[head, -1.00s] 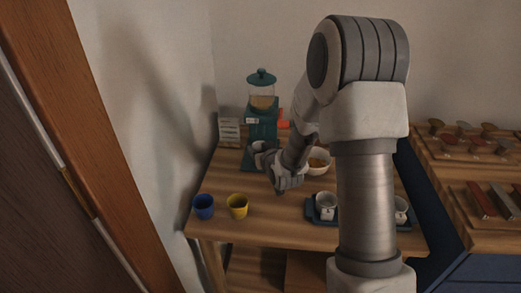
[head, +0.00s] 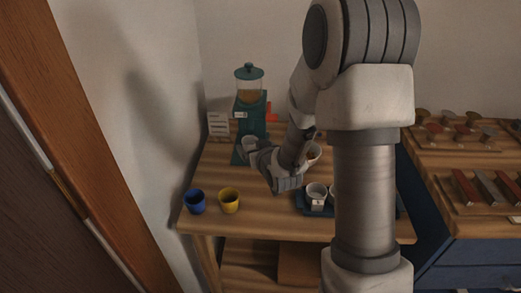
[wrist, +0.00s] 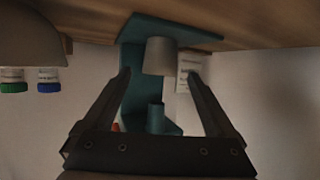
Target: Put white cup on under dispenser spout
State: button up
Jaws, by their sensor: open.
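The teal dispenser (head: 250,112) with a clear hopper stands at the back left of the table. The white cup (head: 250,142) is upright on its base; it also shows in the wrist view (wrist: 160,57), which is upside down. There the cup lies in line with the spout (wrist: 156,117) of the dispenser (wrist: 135,75). My gripper (head: 260,153) is just right of and in front of the cup. In the wrist view my gripper (wrist: 159,76) is open, its fingers apart on either side of the cup's outline, with a gap visible; contact is not apparent.
Blue (head: 195,201) and yellow (head: 229,200) cups stand at the table's front left. A dark tray (head: 303,208) with white cups (head: 317,193) is at front right, partly behind my arm. A bowl (head: 314,154) is right of my gripper. A card (head: 218,124) stands behind.

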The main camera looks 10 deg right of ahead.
jog(key=p+v, duration=0.1)
jog(key=v, duration=0.5)
jog(key=shift+s+r, duration=0.15)
jog(key=shift+s, duration=0.2)
jog(key=s+r+g, duration=0.4)
jog(key=s+r, duration=0.3)
jog(key=s, duration=0.5)
jog(key=s+r+g+h, duration=0.1)
jog(key=s+r+g, duration=0.2)
jog(key=s+r, duration=0.4)
jog(key=s, duration=0.6)
jog(key=shift+a+m+g, duration=0.35)
jog(key=shift+m+g, duration=0.05)
jog(key=shift+r, duration=0.1)
notch_tip(320, 180, up, 17)
jog(key=p, duration=1.7)
jog(key=shift+r, duration=0.25)
